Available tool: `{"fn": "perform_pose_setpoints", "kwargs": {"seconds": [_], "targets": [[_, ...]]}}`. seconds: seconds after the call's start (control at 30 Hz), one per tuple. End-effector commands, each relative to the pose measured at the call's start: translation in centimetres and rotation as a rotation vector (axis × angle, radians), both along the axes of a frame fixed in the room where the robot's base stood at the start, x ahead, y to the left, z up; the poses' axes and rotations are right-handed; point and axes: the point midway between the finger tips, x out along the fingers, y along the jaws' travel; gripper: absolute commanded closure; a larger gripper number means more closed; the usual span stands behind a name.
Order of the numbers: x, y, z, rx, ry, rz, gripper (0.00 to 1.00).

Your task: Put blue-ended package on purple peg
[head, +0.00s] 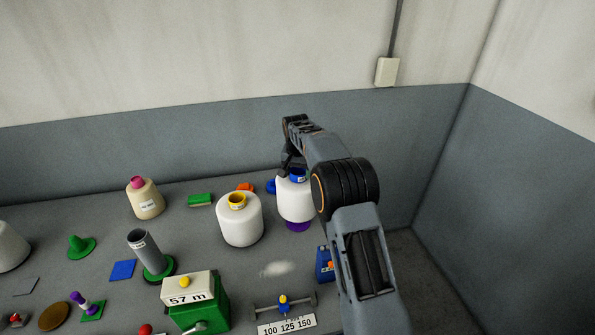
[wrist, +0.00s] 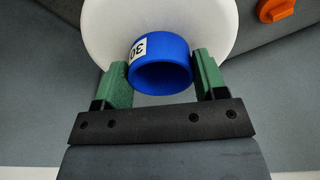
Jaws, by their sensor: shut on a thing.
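The blue-ended package is a white yarn package (head: 295,202) with a blue tube end (head: 298,175) on top, at the right of the table in the head view. A purple base (head: 298,227), seemingly the purple peg's, shows directly under it; the peg's shaft is hidden. I cannot tell whether the package rests on the base or hangs just above it. My gripper (wrist: 161,72) is shut on the blue tube end (wrist: 160,78), with a green finger on each side of it in the wrist view.
A white package with a yellow end (head: 240,218) stands close on the left. A blue box (head: 324,264) is near on the right, and a green counter box (head: 200,308) is in front. An orange piece (head: 246,187) lies behind. The wall rises behind the table.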

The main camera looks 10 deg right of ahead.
Motion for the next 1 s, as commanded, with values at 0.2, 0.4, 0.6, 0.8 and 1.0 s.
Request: {"fn": "perform_pose_setpoints", "kwargs": {"seconds": [0.2, 0.4, 0.6, 0.8, 1.0], "targets": [[0.1, 0.0, -0.6, 0.0, -0.004, 0.001, 1.0], [0.1, 0.1, -1.7, 0.0, -0.004, 0.002, 1.0], [0.1, 0.1, -2.9, 0.0, -0.004, 0.002, 1.0], [0.1, 0.1, -4.1, 0.0, -0.004, 0.002, 1.0], [0.1, 0.1, -5.3, 0.0, -0.006, 0.002, 1.0]]}}
